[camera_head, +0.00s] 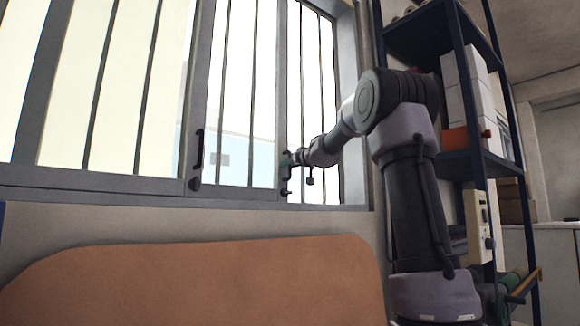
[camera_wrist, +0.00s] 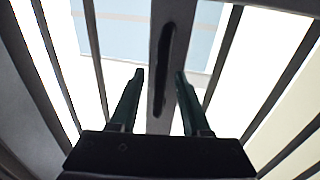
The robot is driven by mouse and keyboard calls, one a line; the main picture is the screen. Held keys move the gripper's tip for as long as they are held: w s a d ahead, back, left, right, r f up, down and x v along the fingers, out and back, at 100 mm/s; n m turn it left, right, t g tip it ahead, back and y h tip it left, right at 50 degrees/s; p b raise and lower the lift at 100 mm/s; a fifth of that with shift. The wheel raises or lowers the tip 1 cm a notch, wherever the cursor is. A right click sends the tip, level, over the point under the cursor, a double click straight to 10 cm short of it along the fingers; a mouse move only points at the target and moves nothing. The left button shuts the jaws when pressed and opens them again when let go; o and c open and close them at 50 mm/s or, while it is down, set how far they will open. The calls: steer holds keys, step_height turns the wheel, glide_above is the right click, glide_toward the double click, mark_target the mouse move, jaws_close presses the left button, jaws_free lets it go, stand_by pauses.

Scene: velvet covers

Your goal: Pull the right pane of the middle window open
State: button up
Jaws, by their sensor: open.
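The barred window (camera_head: 236,100) has dark grey frames and bright glass. One dark upright handle (camera_head: 198,150) is on the post at the left of its middle part. My gripper (camera_head: 288,161) is at the post further right, beside another dark handle that it partly hides. In the wrist view, my gripper (camera_wrist: 159,75) has its two dark green fingers apart. A long dark handle (camera_wrist: 165,60) on a grey post shows between and beyond the fingertips. The fingers do not grip it; whether either touches it, I cannot tell.
A brown rounded panel (camera_head: 200,285) stands below the window, in front of the wall. A dark shelf rack (camera_head: 465,165) with boxes stands close behind my arm on the right. The grey window sill (camera_head: 100,192) runs under the glass.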

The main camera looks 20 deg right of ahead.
steer(key=s+d, duration=0.1)
steer(key=s, duration=0.9)
steer(key=shift+s+d, duration=0.3)
